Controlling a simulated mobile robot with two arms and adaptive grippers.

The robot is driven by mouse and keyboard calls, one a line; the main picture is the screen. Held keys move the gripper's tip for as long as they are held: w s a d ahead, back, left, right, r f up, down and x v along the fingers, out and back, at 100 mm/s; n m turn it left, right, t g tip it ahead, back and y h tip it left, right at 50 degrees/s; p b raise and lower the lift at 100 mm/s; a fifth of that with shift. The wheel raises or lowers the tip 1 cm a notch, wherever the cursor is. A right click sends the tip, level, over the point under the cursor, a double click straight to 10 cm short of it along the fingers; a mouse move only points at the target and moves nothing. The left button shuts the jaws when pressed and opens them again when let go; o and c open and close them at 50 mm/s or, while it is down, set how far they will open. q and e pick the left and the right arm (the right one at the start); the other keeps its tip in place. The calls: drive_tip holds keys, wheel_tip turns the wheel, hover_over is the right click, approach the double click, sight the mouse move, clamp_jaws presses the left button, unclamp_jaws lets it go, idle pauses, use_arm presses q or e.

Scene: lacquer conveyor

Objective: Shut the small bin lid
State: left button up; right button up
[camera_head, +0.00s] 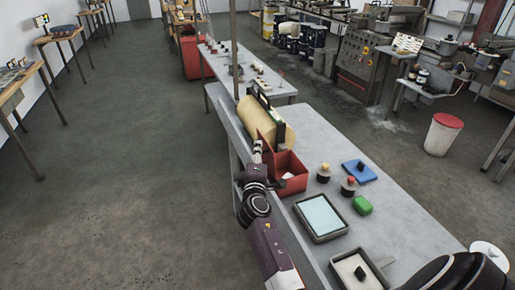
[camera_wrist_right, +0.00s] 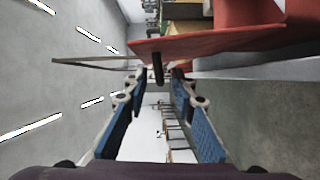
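A small red bin (camera_head: 291,183) stands on the grey bench with its top uncovered and a pale thing inside. In the right wrist view, a red panel that looks like the lid (camera_wrist_right: 215,42) spans the upper part, with a short dark knob (camera_wrist_right: 157,68). My right gripper (camera_head: 258,150) is at the bin's left side. Its blue-padded fingers (camera_wrist_right: 157,84) are apart, with the knob near the gap between their tips; contact is unclear. My left gripper is not in view.
A yellow roll (camera_head: 262,120) lies just behind the bin. The floor left of the bench is clear.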

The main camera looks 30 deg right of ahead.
drive_tip(key=shift+w+d, duration=0.45)
drive_tip(key=shift+w, duration=0.15)
clamp_jaws()
